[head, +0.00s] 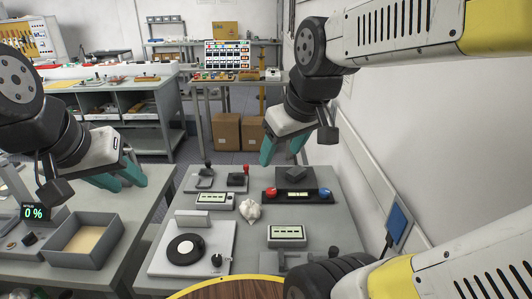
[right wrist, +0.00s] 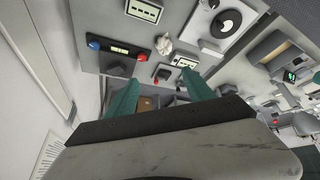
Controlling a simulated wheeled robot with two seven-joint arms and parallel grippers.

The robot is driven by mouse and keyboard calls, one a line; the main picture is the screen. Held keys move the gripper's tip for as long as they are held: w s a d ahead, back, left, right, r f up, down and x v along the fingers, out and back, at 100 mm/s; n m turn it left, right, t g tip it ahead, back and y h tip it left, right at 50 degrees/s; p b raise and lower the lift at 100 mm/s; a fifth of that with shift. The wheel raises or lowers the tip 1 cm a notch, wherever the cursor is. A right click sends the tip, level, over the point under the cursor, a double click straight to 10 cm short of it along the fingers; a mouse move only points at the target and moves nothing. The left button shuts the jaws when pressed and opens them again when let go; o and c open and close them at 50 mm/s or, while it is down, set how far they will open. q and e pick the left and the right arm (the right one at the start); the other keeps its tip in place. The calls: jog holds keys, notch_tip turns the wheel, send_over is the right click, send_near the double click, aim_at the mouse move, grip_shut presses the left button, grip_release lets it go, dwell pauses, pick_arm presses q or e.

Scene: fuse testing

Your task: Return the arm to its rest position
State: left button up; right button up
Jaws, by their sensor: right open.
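My right gripper (head: 280,156) hangs in the air above the far part of the grey test table, near the right wall. Its two teal fingers are apart with nothing between them; the right wrist view also shows these spread fingers (right wrist: 160,92). My right arm (head: 400,35) reaches in from the upper right.
The test table (head: 335,220) holds a black device with red and blue knobs (head: 297,194), a crumpled white item (head: 249,210), meters (head: 287,233) and a plate with a black disc (head: 186,247). A grey bin (head: 84,262) stands left. The wall (head: 420,150) is close on the right.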

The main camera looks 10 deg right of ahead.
jog(key=s+m, duration=0.1)
jog(key=s+a+m, duration=0.1)
jog(key=s+a+m+y, duration=0.1)
jog(key=shift+s+t, duration=0.3)
jog(key=shift+t, duration=0.1)
dwell(0.9)
